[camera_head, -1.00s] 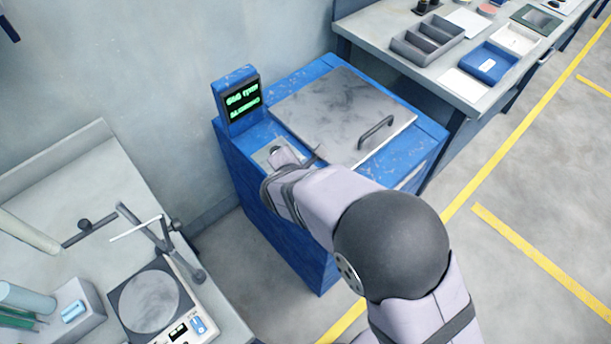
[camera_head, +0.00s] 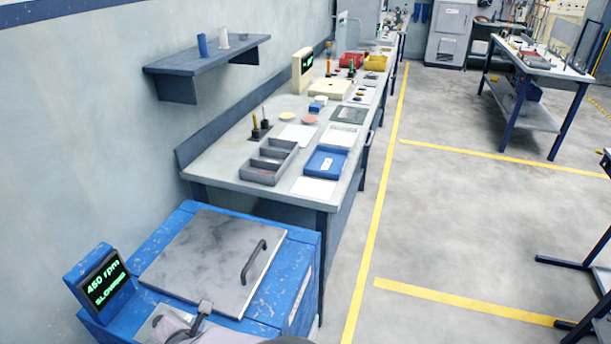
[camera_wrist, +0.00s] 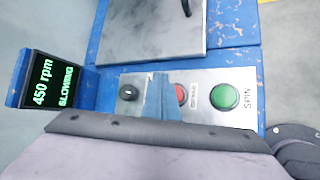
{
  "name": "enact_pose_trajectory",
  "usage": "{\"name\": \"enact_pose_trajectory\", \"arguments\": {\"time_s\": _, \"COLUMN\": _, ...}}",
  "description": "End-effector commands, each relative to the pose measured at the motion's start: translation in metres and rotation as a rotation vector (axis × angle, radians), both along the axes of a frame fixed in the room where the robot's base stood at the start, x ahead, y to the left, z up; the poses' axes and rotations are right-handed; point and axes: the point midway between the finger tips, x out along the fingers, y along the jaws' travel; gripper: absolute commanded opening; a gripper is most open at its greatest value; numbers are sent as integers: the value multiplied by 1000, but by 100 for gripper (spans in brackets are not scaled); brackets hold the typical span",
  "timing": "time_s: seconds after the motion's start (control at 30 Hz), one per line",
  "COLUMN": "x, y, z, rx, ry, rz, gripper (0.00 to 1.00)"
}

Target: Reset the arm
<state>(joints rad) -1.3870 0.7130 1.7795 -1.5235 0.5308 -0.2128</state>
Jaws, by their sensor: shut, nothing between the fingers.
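My gripper (camera_wrist: 160,97) is shut and empty, close over the front control panel (camera_wrist: 243,75) of a blue spinner machine (camera_wrist: 232,20). In the wrist view its tip shows between a black knob (camera_wrist: 128,92) and a red button (camera_wrist: 181,95), which it partly covers. I cannot tell whether it touches the panel. A green button (camera_wrist: 224,97) marked SPIN is to the right. In the head view, my gripper (camera_head: 204,310) shows at the bottom edge, in front of the machine's closed grey lid (camera_head: 205,255). The display (camera_head: 103,284) reads 450 rpm, SLOWING.
The lid handle (camera_head: 254,262) stands up from the lid. A long bench (camera_head: 225,180) beyond holds a grey divided tray (camera_head: 270,165), a blue tray (camera_head: 326,162) and other items. A wall shelf (camera_head: 205,65) hangs at the left.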

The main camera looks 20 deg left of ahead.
Motion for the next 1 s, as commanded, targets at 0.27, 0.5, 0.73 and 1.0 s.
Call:
{"name": "enact_pose_trajectory", "arguments": {"time_s": 0.27, "x": 78, "y": -88, "z": 15, "rx": 50, "ry": 97, "rz": -363, "gripper": 0}}
{"name": "enact_pose_trajectory", "arguments": {"time_s": 0.5, "x": 138, "y": -240, "z": 28, "rx": 157, "ry": 246, "rz": -930, "gripper": 0}}
{"name": "enact_pose_trajectory", "arguments": {"time_s": 0.73, "x": 126, "y": -395, "z": 35, "rx": 329, "ry": 406, "rz": -1570, "gripper": 0}}
{"name": "enact_pose_trajectory", "arguments": {"time_s": 1.0, "x": 49, "y": -503, "z": 37, "rx": 611, "ry": 592, "rz": -2278, "gripper": 0}}
